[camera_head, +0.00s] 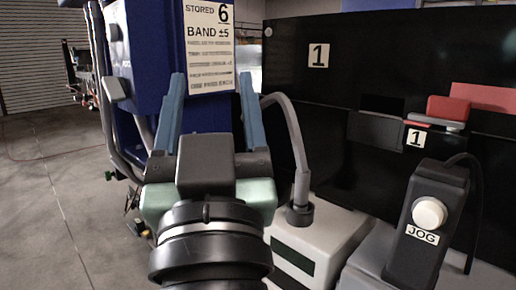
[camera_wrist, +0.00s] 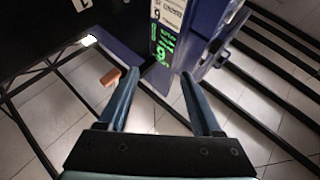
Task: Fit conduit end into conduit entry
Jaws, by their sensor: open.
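A grey conduit (camera_head: 288,115) arches out from behind my gripper's right finger and drops to a thicker grey end (camera_head: 302,186). This end stands nearly upright at a black round collar (camera_head: 299,214) on top of a pale grey box (camera_head: 318,238). The collar looks like the conduit entry; I cannot tell how deep the end sits. My gripper (camera_head: 209,82) is open, with two blue fingers pointing up and away in front of the blue cabinet, left of the conduit. In the wrist view nothing lies between the fingers (camera_wrist: 159,78), and no conduit is clearly visible.
The blue cabinet (camera_head: 145,45) carries a printed sign (camera_head: 210,45). A JOG pendant (camera_head: 430,220) with a white button stands right of the box, before a black panel (camera_head: 310,95). A small orange-brown block (camera_wrist: 110,77) shows in the wrist view. Open floor (camera_head: 45,200) lies left.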

